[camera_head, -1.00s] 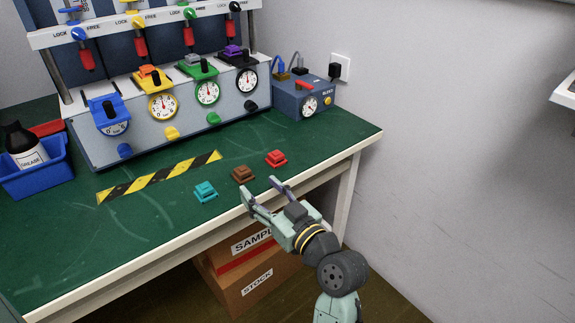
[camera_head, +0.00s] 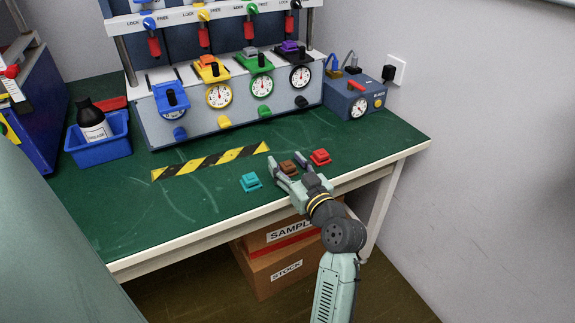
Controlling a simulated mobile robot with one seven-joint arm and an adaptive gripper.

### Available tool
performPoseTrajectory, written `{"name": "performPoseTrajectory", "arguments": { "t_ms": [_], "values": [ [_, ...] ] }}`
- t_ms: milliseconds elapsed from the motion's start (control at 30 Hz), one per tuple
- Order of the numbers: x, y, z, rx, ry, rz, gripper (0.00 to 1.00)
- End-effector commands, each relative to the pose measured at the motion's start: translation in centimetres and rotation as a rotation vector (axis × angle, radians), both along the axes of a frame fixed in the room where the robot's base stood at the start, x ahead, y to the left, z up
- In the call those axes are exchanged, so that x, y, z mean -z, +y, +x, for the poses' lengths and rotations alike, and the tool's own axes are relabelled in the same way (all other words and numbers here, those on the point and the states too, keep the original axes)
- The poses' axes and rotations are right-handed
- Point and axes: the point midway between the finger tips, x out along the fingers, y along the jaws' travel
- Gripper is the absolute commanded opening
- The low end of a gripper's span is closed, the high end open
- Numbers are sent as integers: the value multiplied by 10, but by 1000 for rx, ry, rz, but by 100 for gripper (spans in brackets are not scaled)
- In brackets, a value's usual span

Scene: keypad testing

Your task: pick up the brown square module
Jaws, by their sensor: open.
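The brown square module (camera_head: 288,167) lies on the green table top near its front edge, between a teal module (camera_head: 250,182) on its left and a red module (camera_head: 320,157) on its right. My gripper (camera_head: 287,164) is open, with one finger on the left of the brown module and the other on its right. The near part of the brown module is partly hidden by my gripper. I cannot tell how far the fingertips are above the table or whether they touch the module.
A yellow and black striped strip (camera_head: 210,161) lies behind the modules. A test rig (camera_head: 235,95) with coloured keypads and dials stands at the back, with a blue unit (camera_head: 352,97) to its right. A blue bin (camera_head: 97,147) holds a bottle. Cardboard boxes (camera_head: 275,270) stand under the table.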

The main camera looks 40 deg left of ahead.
Motion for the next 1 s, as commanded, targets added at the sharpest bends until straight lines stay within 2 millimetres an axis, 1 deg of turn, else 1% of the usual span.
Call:
{"name": "performPoseTrajectory", "arguments": {
  "t_ms": [167,200,867,1000],
  "values": [
    [1,0,0,1,0,0,52],
    [1,0,0,1,0,0,50],
    [1,0,0,1,0,0,6],
    [0,0,1,1,0,0,6]
  ]
}}
